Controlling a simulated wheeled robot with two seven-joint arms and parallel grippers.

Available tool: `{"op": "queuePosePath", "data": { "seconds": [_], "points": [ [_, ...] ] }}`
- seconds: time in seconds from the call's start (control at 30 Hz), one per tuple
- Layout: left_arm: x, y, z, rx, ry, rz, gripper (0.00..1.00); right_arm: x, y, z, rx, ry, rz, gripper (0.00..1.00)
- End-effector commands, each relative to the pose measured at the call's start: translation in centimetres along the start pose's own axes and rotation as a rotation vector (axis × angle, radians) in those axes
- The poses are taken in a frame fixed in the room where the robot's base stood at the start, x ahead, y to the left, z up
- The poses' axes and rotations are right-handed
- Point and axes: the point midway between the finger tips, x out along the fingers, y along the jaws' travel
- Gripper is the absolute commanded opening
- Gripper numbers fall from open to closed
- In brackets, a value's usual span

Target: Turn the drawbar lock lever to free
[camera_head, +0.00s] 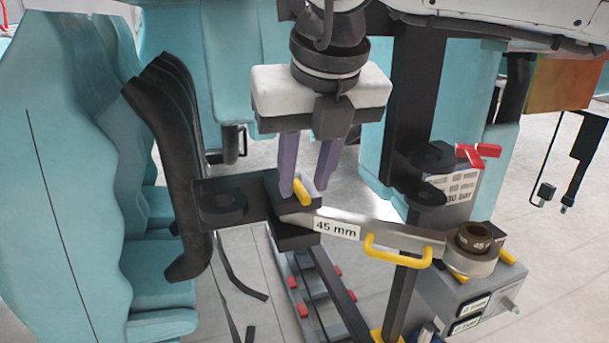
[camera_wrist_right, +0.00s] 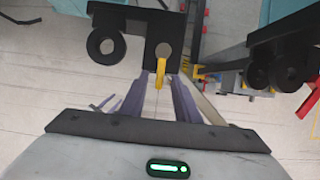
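A short yellow lever (camera_head: 302,191) sits on a black block (camera_head: 290,238) at the left end of the grey drawbar (camera_head: 385,231), which carries a "45 mm" label. I take this lever to be the lock lever. My right gripper (camera_head: 304,186) points down with its purple fingers apart, one on each side of the lever. In the right wrist view the yellow lever (camera_wrist_right: 159,72) lies between the fingertips (camera_wrist_right: 160,84), with a gap visible on both sides. It points toward the gripper from a round pivot on a dark plate (camera_wrist_right: 165,30). My left gripper is out of view.
A red valve handle (camera_head: 478,152) and black eyelets (camera_head: 433,155) are behind. Teal seats and a black bellows (camera_head: 172,150) fill the left.

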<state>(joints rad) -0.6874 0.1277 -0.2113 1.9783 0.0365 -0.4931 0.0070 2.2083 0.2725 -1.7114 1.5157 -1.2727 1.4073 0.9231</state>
Motion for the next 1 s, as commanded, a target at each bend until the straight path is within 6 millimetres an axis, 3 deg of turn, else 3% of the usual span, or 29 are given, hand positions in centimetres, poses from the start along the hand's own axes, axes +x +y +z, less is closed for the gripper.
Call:
{"op": "queuePosePath", "data": {
  "seconds": [0.37, 0.57, 1.0],
  "points": [
    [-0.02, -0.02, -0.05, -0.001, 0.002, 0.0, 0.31, 0.8, 0.01, -0.03, -0.001, 0.0, 0.0, 0.29],
    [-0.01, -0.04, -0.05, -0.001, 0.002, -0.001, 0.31, 0.78, 0.01, -0.03, -0.001, 0.0, 0.0, 0.0],
    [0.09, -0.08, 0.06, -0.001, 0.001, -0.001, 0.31, 0.81, -0.42, -0.01, -0.062, 0.0, 0.028, 0.0]
  ]
}}
